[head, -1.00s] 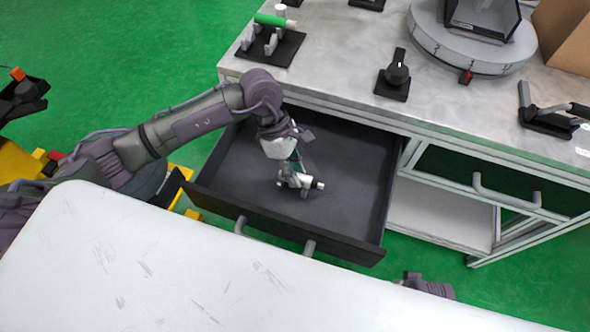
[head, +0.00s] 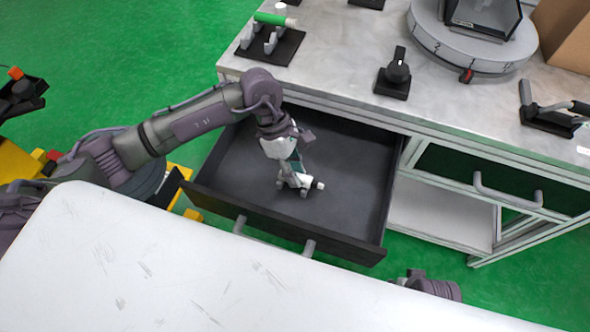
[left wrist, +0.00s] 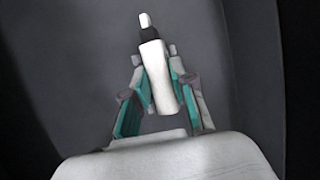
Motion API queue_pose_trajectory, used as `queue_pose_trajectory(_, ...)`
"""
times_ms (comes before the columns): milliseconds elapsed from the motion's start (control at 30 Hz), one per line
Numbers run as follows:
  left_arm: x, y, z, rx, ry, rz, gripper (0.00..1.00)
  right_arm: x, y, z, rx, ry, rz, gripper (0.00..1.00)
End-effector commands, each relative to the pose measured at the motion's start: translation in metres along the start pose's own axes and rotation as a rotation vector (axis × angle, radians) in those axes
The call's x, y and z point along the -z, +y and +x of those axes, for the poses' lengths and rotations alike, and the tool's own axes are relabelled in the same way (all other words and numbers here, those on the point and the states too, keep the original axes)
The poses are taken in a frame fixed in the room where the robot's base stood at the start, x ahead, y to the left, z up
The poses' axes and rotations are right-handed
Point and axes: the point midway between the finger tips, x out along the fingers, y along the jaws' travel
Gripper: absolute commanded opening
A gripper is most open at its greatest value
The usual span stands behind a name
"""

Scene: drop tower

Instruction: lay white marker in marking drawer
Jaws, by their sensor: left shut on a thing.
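The white marker (head: 302,181) is in the open dark drawer (head: 345,190), held low at the drawer's floor. My left gripper (head: 292,180) reaches down into the drawer and is shut on the marker. In the left wrist view the marker (left wrist: 153,75) shows a white body, a black band and a white tip, with the fingers (left wrist: 160,95) on either side of it. I cannot tell whether the marker touches the floor. The fingers of my right gripper are not visible; only a part of my right arm shows at the bottom.
A green marker (head: 272,19) lies on a black rack (head: 268,46) on the bench top (head: 330,60). A black knob switch (head: 396,75) and a round grey turntable (head: 470,45) stand there too. The drawer floor around my left gripper is clear.

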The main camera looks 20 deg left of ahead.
Motion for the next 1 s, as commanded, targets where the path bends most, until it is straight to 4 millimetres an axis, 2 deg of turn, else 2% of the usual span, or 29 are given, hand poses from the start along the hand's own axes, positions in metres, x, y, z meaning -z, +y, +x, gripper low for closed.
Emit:
queue_pose_trajectory(267, -0.0001, 0.0, 0.0, 0.0, 0.0, 0.0, 0.0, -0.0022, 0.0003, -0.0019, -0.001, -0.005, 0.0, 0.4)
queue_pose_trajectory(300, -0.0001, 0.0, 0.0, 0.0, 0.0, 0.0, 0.28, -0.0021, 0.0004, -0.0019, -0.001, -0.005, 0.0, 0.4)
queue_pose_trajectory(467, -0.0001, 0.0, 0.0, 0.0, 0.0, 0.0, 0.54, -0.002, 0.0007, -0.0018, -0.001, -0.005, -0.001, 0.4)
queue_pose_trajectory(1000, -0.0011, -0.0005, -0.0027, 0.0, 0.0, 0.001, 0.54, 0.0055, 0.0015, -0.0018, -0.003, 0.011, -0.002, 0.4)
